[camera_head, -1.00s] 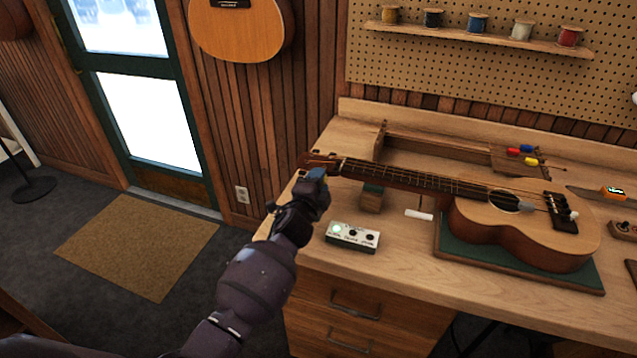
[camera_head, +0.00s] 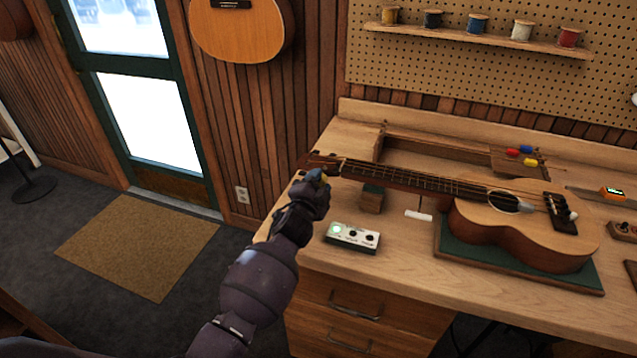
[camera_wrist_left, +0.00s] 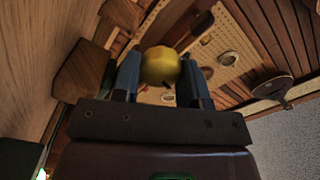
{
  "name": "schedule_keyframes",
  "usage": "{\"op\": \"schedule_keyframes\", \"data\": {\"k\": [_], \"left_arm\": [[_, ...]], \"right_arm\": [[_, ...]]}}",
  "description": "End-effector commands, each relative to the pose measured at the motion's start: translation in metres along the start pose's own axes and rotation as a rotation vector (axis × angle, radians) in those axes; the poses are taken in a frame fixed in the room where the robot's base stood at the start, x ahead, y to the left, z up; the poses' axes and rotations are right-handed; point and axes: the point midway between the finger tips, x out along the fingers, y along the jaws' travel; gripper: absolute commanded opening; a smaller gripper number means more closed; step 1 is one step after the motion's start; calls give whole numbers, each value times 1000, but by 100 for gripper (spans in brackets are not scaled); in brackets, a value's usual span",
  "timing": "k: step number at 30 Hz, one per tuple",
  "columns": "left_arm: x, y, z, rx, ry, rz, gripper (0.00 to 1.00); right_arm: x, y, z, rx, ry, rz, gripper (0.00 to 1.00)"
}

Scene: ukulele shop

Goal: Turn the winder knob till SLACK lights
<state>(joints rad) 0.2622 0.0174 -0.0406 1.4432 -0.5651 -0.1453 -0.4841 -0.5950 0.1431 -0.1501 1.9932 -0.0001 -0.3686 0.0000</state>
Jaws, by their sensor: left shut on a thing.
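The ukulele (camera_head: 480,205) lies on the bench, its headstock pointing left. My left gripper (camera_head: 319,176) is at the headstock, at the bench's left end. In the left wrist view its two blue-grey fingers are shut on a round yellow knob (camera_wrist_left: 160,65), the winder knob. A small white indicator box (camera_head: 352,237) stands on the bench in front of the neck. Its leftmost lamp glows pale green; the other two are dark. Its labels are too small to read. My right gripper is not in view.
A wooden neck support (camera_head: 371,198) stands under the neck, and a green mat (camera_head: 500,262) lies under the body. A small white piece (camera_head: 418,215) lies between them. Coloured-handled tools lie behind. The bench front near the indicator box is clear.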

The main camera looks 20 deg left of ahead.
Motion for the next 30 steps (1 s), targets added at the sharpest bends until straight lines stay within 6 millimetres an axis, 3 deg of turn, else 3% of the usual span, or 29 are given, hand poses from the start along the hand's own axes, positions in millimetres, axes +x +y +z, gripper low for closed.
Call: {"op": "schedule_keyframes", "data": {"k": [2,3,4,17,30], "left_arm": [[0,1,0,0,-1,1,16],[0,1,0,0,-1,1,44],[0,1,0,0,-1,1,49],[-8,1,1,2,-1,2,50],[-76,1,1,0,-1,2,50]], "right_arm": [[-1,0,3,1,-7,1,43],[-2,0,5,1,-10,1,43],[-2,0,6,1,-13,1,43],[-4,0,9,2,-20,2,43],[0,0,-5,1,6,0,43]]}}
